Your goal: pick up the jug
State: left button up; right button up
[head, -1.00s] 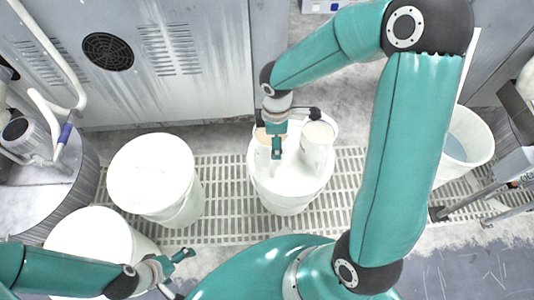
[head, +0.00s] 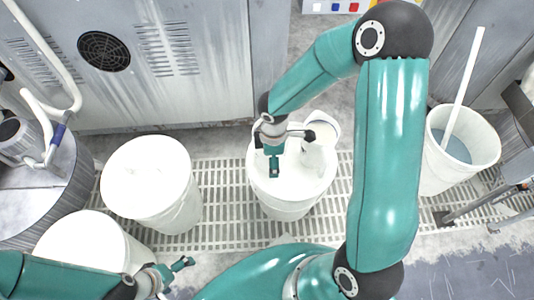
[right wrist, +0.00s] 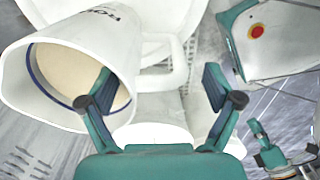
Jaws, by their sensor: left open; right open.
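The white jug (head: 314,155) stands on the white lid of the middle drum (head: 285,205) in the head view. In the right wrist view the jug (right wrist: 35,88) fills the left side, with dark lettering, a cream inside and a blue line under its rim. Its handle (right wrist: 178,65) shows beyond the gap between my right fingers. My right gripper (right wrist: 160,95) is open and empty, its left finger in front of the jug's mouth. In the head view my right gripper (head: 273,170) is left of the jug. My left gripper (head: 186,265) is open and empty at lower left.
Two more lidded white drums, one behind (head: 150,175) and one in front (head: 85,240), stand to the left. A white bucket (head: 435,165) with greyish liquid and a white stick is at right. A grey cabinet (head: 190,90) stands behind. Slatted grating (head: 225,215) lies between the drums.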

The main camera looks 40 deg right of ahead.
grip_shut()
jog(key=shift+w+r, duration=0.1)
jog(key=shift+r, duration=0.2)
dwell(0.5)
